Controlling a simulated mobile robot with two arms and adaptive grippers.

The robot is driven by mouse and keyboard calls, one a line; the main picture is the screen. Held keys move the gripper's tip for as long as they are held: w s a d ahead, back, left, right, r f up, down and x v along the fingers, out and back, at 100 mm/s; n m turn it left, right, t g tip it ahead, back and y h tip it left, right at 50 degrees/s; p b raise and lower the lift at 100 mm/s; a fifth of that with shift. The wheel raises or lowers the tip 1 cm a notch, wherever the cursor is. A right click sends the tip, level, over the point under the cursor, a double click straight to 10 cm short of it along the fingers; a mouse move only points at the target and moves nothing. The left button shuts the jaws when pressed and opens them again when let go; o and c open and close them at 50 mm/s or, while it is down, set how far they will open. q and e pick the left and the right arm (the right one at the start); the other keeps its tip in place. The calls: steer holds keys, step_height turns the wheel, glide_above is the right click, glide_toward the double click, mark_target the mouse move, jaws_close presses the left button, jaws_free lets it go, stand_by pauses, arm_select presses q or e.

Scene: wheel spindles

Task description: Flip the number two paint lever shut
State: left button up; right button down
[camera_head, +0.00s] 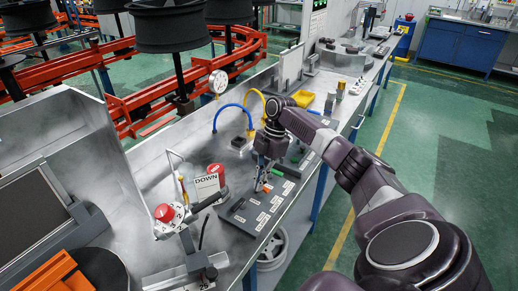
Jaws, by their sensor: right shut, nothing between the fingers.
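A dark panel (240,216) with several white labels lies along the front edge of the metal bench. The labels are too small to read, so I cannot tell which lever is number two. A small orange piece (266,187) and a green piece (278,172) show at the panel's far part. My right gripper (260,187) points down over this far part, close beside the orange piece. It is shut and holds nothing. I cannot tell whether it touches a lever. The gripper and wrist hide part of the panel behind them. My left gripper is not in view.
A "DOWN" sign (207,186), a red button (165,212) and a black handle (209,200) stand left of the panel. Blue (229,108) and yellow (251,92) hoses arch behind.

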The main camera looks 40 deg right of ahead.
steer(key=v, duration=1.1)
